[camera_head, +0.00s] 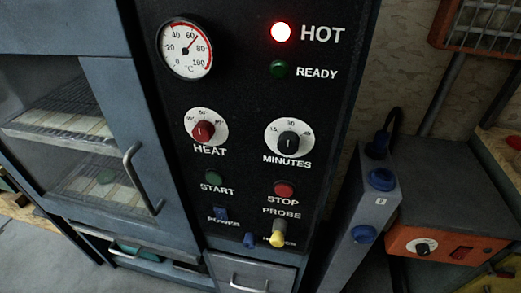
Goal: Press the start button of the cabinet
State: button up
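The cabinet's black control panel (240,110) fills the middle of the head view. The start button (214,177) is a small dark green round button in its lower left, just above the word START. A red stop button (284,189) sits to its right. Above the start button is the red heat knob (203,132); below it is the blue power switch (220,214). The red HOT lamp (281,33) glows, and the green READY lamp (279,69) looks dark. Nothing covers the start button. My gripper is not in this view.
The cabinet's glass door (100,120) with a curved handle (140,178) is left of the panel. A yellow probe plug (278,234) sticks out low on the panel. A grey block with blue caps (375,207) and an orange-fronted box (440,247) stand to the right.

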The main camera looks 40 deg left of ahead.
aim_at(214, 178)
jog(key=u, duration=1.35)
